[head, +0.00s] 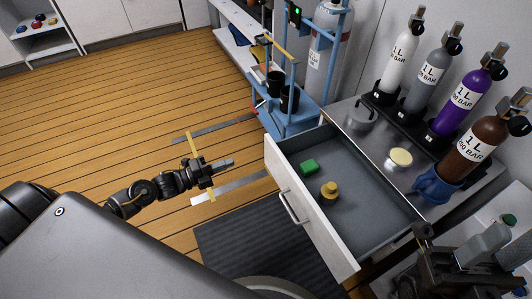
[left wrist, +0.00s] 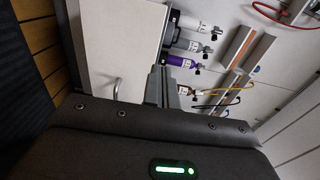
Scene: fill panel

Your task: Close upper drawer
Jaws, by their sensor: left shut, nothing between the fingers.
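The upper drawer (head: 375,205) is pulled out from the cabinet. Its white front (head: 300,205) with a bar handle (head: 289,208) faces left, and the front also shows in the left wrist view (left wrist: 120,45). Inside lie a green block (head: 309,167) and a yellow round piece (head: 329,190). My left gripper (head: 228,163) is shut and empty, left of the drawer front and apart from it. Its fingers show in the left wrist view (left wrist: 160,85). A dark arm part, seemingly my right gripper (head: 425,235), is at lower right near the drawer; its jaws are unclear.
Several gas bottles, including a purple one (head: 460,100), stand in holders on the steel cabinet top (head: 365,137) behind the drawer. A blue cart (head: 290,122) with a cylinder stands close to the drawer's far corner. Wooden floor (head: 110,100) is clear at left.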

